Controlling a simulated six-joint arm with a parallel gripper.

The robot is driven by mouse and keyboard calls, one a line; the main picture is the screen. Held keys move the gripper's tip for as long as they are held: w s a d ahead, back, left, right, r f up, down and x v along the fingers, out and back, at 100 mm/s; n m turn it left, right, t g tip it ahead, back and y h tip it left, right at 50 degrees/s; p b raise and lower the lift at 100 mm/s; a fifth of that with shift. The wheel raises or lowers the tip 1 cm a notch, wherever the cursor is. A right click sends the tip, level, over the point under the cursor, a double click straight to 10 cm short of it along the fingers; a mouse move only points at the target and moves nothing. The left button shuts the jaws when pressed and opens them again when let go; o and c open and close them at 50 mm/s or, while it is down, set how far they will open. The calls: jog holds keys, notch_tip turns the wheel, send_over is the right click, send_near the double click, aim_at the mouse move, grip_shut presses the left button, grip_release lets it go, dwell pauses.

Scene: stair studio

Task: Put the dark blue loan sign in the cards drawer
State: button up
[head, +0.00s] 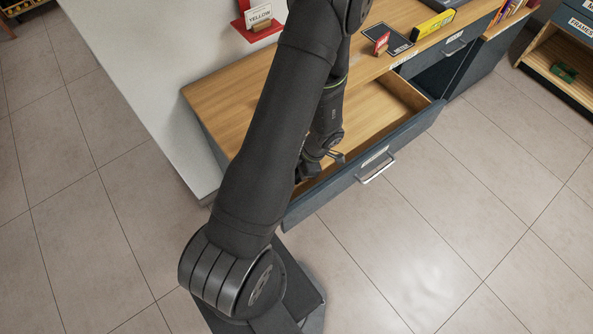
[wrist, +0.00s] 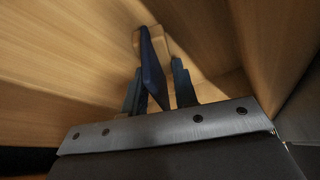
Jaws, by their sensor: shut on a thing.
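The dark blue loan sign (wrist: 152,68) shows in the wrist view as a thin dark blue panel with a light wooden base (wrist: 158,40). My gripper (wrist: 158,72) is shut on it, a finger on each side. In the head view my gripper (head: 324,166) is low inside the open drawer (head: 375,110), near its front left end, and the sign is hidden by my arm. The drawer has a wooden inside, a dark blue-grey front, a metal handle and a pale label too small to read. I cannot tell whether the sign touches the drawer floor.
The wooden desk top (head: 230,95) is above the drawer. On it are a red item (head: 381,44), a dark mat (head: 398,42) and a yellow block (head: 433,25). A sign reading YELLOW (head: 259,15) stands on a red shelf at the wall. The drawer's middle and right look empty.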

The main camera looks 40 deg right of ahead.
jog(key=o, duration=1.1)
jog(key=v, duration=1.7)
jog(key=shift+d+r, duration=0.1)
jog(key=shift+d, duration=0.05)
jog(key=x, duration=1.7)
